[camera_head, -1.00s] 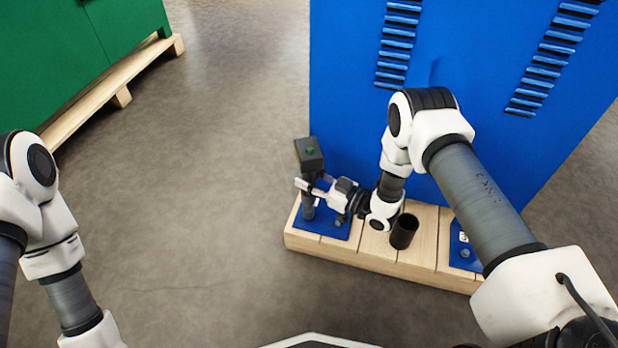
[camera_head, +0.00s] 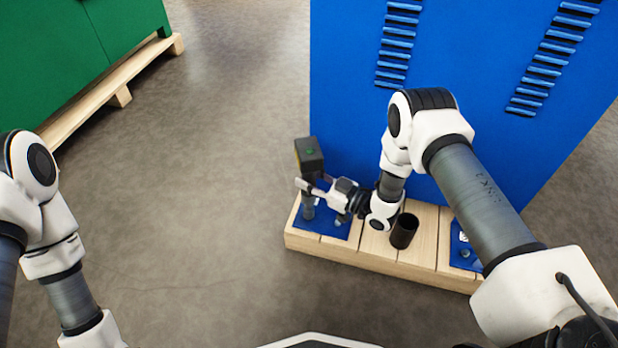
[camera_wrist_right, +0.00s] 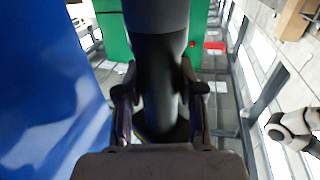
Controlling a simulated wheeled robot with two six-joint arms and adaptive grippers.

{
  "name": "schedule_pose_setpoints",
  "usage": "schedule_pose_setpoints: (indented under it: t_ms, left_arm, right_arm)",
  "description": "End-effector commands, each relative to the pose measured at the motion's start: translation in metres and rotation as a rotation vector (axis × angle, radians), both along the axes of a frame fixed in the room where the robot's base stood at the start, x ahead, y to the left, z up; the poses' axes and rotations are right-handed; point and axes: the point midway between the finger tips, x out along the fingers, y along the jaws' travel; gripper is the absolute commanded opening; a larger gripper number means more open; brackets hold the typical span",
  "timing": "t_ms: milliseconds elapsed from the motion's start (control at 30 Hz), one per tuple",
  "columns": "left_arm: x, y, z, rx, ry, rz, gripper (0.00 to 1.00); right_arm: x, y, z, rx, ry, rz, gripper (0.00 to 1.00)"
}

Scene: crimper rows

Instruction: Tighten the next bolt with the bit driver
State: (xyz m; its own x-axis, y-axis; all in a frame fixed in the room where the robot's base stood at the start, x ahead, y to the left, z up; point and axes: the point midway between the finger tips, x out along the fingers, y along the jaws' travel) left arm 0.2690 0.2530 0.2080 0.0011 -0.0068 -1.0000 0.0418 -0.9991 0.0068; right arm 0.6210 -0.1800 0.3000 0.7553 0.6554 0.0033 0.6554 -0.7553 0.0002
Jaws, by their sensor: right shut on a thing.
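The bit driver (camera_head: 309,155) is dark, with a boxy top bearing a green mark and a narrower grey lower part. It stands about upright over the left blue plate (camera_head: 336,228). My right gripper (camera_head: 316,188) is shut on the driver from its right side. In the right wrist view the driver's dark cylinder (camera_wrist_right: 158,75) runs between the two fingers. The driver's tip and any bolt under it cannot be made out. The right blue plate (camera_head: 457,261) carries small fittings, partly hidden by my right arm. My left arm is at the left edge; its gripper is out of frame.
The plates lie on a wooden plank base (camera_head: 375,262) in front of a tall blue cabinet (camera_head: 350,90). A black open cup (camera_head: 404,232) stands on the planks, close to my right wrist. A green cabinet (camera_head: 60,50) is at the far left. The floor between is clear.

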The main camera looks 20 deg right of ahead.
Motion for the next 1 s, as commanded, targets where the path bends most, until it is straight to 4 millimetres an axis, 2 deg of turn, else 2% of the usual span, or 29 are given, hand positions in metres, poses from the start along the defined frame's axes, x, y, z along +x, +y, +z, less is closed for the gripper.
schedule_pose_setpoints:
  t_ms: [1000]
  left_arm:
    - [0.0,0.0,-0.0027,0.0,0.0,0.0,0.4]
  right_arm:
    - [-0.0001,0.0,-0.0061,0.0,0.0,0.0,0.0]
